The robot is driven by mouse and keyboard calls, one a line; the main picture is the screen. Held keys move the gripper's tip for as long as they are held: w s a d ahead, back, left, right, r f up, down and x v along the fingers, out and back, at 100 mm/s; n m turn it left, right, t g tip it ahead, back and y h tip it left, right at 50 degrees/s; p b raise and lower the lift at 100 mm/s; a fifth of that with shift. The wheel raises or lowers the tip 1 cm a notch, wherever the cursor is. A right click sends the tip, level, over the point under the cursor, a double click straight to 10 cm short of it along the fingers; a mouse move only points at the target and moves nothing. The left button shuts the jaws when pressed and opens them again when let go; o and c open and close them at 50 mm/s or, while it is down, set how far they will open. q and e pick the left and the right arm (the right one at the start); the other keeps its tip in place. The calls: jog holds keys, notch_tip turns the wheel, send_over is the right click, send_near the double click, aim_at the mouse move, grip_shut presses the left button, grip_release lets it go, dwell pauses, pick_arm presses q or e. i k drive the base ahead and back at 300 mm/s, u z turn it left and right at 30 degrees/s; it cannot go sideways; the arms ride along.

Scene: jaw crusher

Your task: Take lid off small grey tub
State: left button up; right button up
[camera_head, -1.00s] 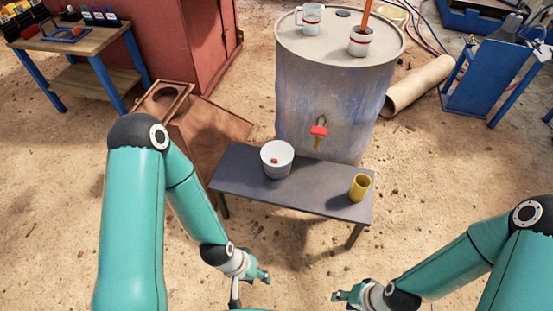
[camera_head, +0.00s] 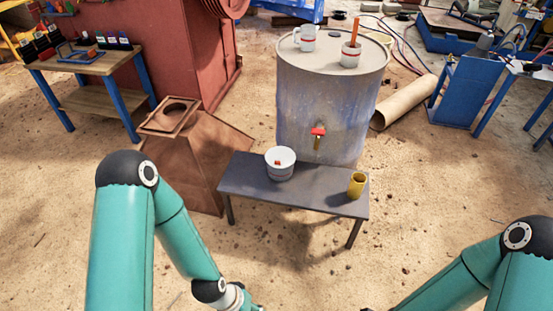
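A small light grey tub (camera_head: 281,168) stands upright on the left part of a low dark bench (camera_head: 318,196). Only a tip of my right gripper (camera_head: 368,309) shows at the bottom edge, also apart from the tub. I cannot see whether either is open.
A yellow cup (camera_head: 356,185) stands on the bench's right end. Behind is a large grey drum (camera_head: 325,105) with a red-handled tap (camera_head: 318,133) and two mugs on top. A brown hopper-like piece (camera_head: 190,155) lies left of the bench. Sandy ground in front is clear.

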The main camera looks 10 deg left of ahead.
aim_at(279, 157)
jog(key=u, duration=0.25)
jog(key=i, duration=1.75)
jog(key=z, duration=0.65)
jog(key=k, duration=0.8)
jog(key=z, duration=0.15)
jog(key=i, duration=0.85)
jog(key=u, duration=0.05)
